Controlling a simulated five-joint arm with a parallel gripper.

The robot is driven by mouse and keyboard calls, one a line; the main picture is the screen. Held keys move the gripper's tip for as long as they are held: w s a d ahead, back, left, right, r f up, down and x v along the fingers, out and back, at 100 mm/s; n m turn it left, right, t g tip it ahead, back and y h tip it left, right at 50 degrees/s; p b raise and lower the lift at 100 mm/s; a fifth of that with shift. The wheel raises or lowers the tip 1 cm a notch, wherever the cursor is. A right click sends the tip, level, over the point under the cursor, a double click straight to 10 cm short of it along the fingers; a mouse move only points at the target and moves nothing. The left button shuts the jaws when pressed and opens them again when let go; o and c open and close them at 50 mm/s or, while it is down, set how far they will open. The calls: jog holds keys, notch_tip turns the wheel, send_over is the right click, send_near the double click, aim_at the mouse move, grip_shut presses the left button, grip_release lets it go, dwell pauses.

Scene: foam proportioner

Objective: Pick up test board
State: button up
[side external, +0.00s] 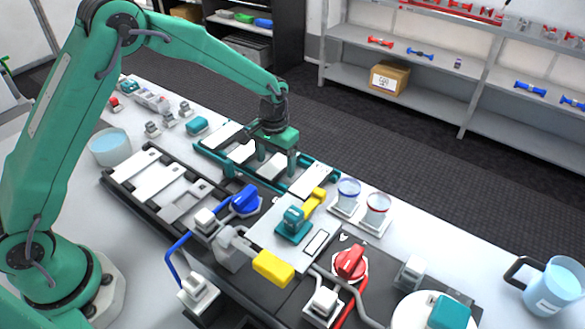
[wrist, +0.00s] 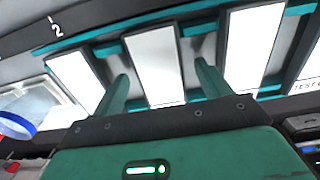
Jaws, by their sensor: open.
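Several flat white boards stand in a row in a teal rack (side external: 325,162); one board (side external: 274,167) shows below my gripper (side external: 276,163). In the wrist view, my gripper (wrist: 162,82) is open, with one finger on each side of a white board (wrist: 154,60). Nothing is held. I cannot tell whether the fingers touch the board or how far down they reach. Another board (wrist: 252,50) lies right of the right finger, and one (wrist: 75,75) lies left of the left finger.
A black tray with pale plates (side external: 160,185) lies left of the rack.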

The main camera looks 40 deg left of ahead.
aim_at(276, 166)
jog(key=c, duration=1.1)
jog(key=shift+r, duration=0.15)
jog(key=shift+r, duration=0.45)
notch_tip(276, 166, up, 3)
jog(key=shift+s+d+r, duration=0.1)
jog(key=shift+d+r, duration=0.05)
jog(key=s+d+r, duration=0.2)
jog(key=d, duration=0.1)
jog(key=s+d+r, duration=0.2)
jog(key=s, duration=0.1)
jog(key=s+d+r, duration=0.2)
jog(key=d, duration=0.1)
jog(key=shift+s+d+r, duration=0.2)
jog(key=shift+d+r, duration=0.05)
jog(key=shift+d, duration=0.05)
